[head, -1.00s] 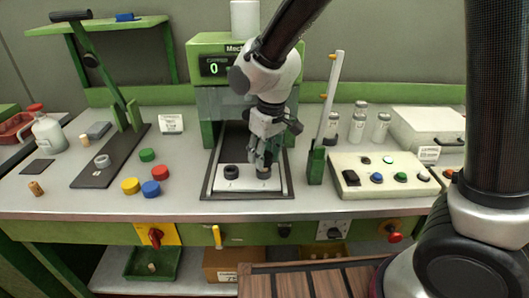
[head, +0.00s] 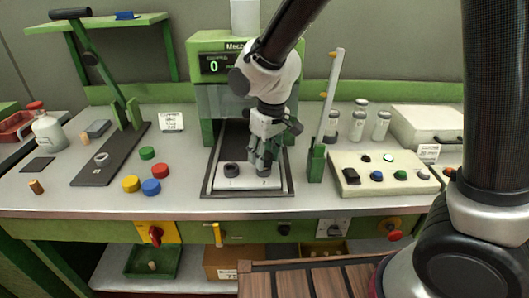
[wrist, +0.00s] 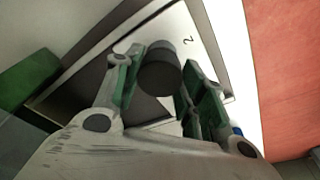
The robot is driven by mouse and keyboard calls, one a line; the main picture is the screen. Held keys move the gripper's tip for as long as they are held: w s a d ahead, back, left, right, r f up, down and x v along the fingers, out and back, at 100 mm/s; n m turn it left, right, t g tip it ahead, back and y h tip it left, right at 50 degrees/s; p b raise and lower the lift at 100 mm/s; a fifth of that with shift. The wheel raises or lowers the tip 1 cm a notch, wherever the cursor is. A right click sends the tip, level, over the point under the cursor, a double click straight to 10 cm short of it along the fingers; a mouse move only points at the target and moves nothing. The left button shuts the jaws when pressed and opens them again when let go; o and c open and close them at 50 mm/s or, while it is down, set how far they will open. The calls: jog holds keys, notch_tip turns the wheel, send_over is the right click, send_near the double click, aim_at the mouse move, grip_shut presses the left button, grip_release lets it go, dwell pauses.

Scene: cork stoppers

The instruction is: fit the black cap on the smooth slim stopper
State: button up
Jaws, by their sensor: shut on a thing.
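My gripper (head: 264,168) is low over the right-hand spot of the white plate (head: 238,184) in the press. In the wrist view its fingers (wrist: 155,88) are shut on a dark, round cap-like thing (wrist: 158,76), which I take for the black cap. I cannot tell whether the two touch. No slim stopper shows under the cap; that spot is hidden by the fingers in the head view. A black round holder (head: 231,170) stands at the plate's left spot.
The green press (head: 210,100) stands close behind the gripper. A green post (head: 317,165) is close on the right, with a button box (head: 385,178) beyond. Coloured caps (head: 151,187) and a cork stopper (head: 36,187) lie at the left. The bench front is clear.

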aim_at(269, 159)
jog(key=o, duration=0.8)
notch_tip(269, 159, up, 12)
jog(key=s+d, duration=0.1)
jog(key=shift+s, duration=0.2)
jog(key=shift+s+f, duration=0.1)
jog(key=shift+f, duration=0.05)
